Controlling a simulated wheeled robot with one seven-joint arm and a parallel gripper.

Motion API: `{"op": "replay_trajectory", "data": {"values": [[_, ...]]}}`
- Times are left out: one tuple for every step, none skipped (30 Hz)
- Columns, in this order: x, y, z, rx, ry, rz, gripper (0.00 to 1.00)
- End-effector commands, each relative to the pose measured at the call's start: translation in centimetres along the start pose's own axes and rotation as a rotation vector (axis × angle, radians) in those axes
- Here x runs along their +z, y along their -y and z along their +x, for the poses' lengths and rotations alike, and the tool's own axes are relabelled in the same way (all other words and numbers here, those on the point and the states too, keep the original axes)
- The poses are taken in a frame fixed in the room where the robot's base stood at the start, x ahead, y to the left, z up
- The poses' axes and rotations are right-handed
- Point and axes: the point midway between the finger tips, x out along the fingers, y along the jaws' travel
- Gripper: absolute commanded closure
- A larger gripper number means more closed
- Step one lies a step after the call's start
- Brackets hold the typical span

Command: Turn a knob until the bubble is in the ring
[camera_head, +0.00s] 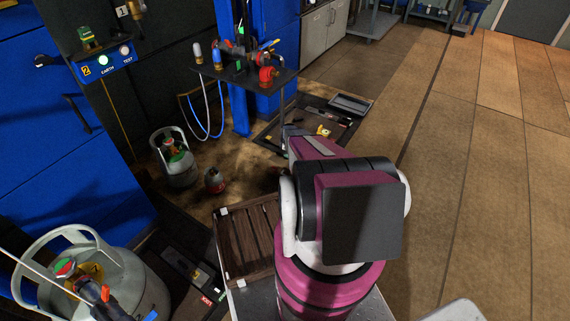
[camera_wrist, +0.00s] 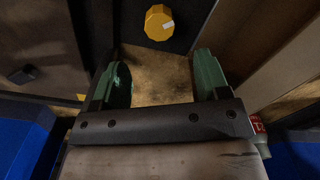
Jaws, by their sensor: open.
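In the wrist view a yellow, many-sided knob (camera_wrist: 159,22) with a small white mark sits on a dark surface near the top edge. My gripper (camera_wrist: 163,75) is open, its two green fingers apart with bare brown floor showing between them. The knob lies beyond the fingertips and is not between them. In the head view a small yellow thing (camera_head: 323,131) lies on a dark, framed floor platform (camera_head: 349,131); I cannot tell if it is the same knob. I cannot make out a bubble or ring in either view.
A wooden slatted pallet (camera_head: 247,240) lies left of my arm. A grey gas cylinder (camera_head: 178,160) and a larger one (camera_head: 130,275) stand to the left. A dark stand (camera_head: 240,73) with hoses and valves rises behind. The tiled floor (camera_head: 480,180) at right is clear.

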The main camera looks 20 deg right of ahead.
Motion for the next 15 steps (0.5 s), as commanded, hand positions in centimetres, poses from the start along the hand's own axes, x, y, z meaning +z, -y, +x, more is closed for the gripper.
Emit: {"op": "replay_trajectory", "data": {"values": [[0.0,-0.1,0.8,0.0,0.0,0.0,0.31],[0.0,-0.1,1.3,0.0,0.0,0.001,0.31],[0.0,-0.1,2.0,0.0,0.0,0.001,0.31],[-0.1,-0.1,2.5,0.0,0.0,0.001,0.31],[0.0,-0.1,3.0,-0.001,0.0,0.001,0.31],[-0.1,-0.1,3.8,-0.001,0.0,0.001,0.31],[-0.1,-0.1,4.3,0.0,0.0,0.001,0.31],[-0.1,-0.2,4.8,0.0,0.0,0.002,0.31],[-0.1,-0.2,5.5,0.001,0.0,0.002,0.31],[-0.1,-0.2,6.1,0.001,0.0,0.002,0.31],[-0.1,-0.1,6.6,0.001,0.0,0.002,0.31],[-0.1,-0.1,7.2,0.001,0.0,0.002,0.31],[-0.1,-0.1,7.7,0.001,0.0,0.002,0.31],[-0.1,-0.1,8.0,0.001,0.0,0.002,0.31],[-0.1,-0.1,8.4,0.001,0.0,0.002,0.31]]}}
